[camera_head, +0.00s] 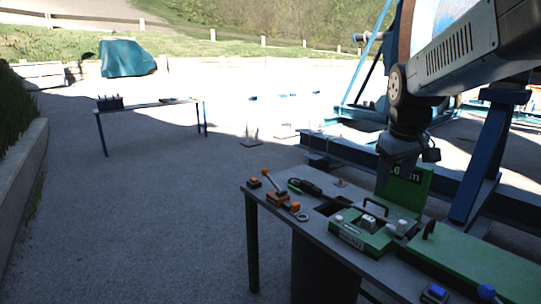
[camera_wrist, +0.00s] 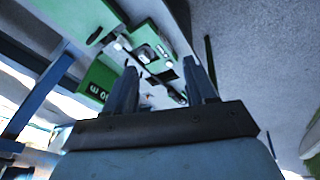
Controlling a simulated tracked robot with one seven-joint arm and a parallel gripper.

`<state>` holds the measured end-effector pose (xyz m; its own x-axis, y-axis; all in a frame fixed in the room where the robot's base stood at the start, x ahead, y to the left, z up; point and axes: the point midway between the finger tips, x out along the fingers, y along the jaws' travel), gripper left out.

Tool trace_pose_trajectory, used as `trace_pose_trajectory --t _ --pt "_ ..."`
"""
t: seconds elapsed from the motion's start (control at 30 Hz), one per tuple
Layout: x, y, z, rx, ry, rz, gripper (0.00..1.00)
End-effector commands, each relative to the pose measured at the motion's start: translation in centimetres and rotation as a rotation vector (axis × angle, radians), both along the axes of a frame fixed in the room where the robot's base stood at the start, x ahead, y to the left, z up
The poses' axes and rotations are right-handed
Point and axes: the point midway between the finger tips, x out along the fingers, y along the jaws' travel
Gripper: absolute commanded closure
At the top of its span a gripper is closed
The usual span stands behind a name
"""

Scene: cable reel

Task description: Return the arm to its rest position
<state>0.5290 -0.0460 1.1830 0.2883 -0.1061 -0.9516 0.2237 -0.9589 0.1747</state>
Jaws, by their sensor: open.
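My gripper (camera_head: 386,178) hangs from my arm at the right of the head view, pointing down over the right part of the workbench (camera_head: 322,240). In the wrist view my gripper (camera_wrist: 166,80) shows two dark fingers spread apart with nothing between them. The green case (camera_head: 362,236), with a black handle and white parts on it, lies on the bench below my gripper. It also shows beyond the fingers in the wrist view (camera_wrist: 148,38). A green upright panel (camera_head: 412,188) with white lettering stands close behind my gripper; the gripper overlaps it, and I cannot tell the gap.
Orange-and-grey tools (camera_head: 277,198) and a black hand tool (camera_head: 306,187) lie on the bench's left part. A long green cover (camera_head: 480,265) fills the right. A blue steel frame (camera_head: 478,160) stands behind. A second table (camera_head: 150,106) is far left. Open gravel lies left of the bench.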

Motion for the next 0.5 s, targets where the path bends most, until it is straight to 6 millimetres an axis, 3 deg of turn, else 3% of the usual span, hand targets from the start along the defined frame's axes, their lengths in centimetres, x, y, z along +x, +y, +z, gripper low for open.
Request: trace_pose_trajectory --t 0.3,0.5 --pt "-8.0 3.1 0.5 0.088 -0.126 -0.115 0.45" --pt "-11.9 4.2 -0.2 0.158 -0.185 -0.174 0.45"
